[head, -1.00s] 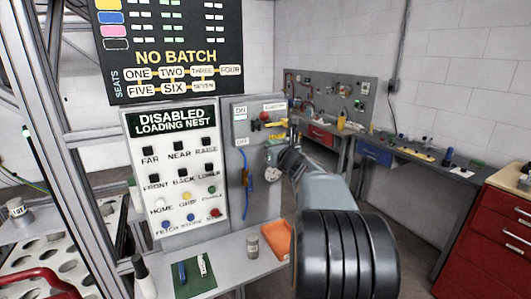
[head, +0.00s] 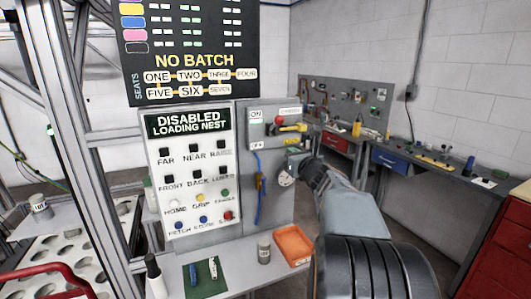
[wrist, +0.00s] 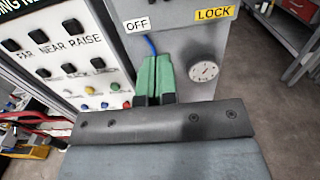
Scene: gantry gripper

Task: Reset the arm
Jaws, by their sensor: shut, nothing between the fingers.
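My arm reaches from the lower right in the head view toward the grey switch box (head: 270,165). My gripper (wrist: 153,65) shows in the wrist view as two green fingers held together, with nothing between them. It points at the grey box, just below the OFF label (wrist: 137,25) and left of a round gauge (wrist: 205,68). I cannot tell whether the fingertips touch the box.
A red knob and yellow-handled lever (head: 288,127) are high on the grey box. A metal frame post stands at left; workbenches stand at right.

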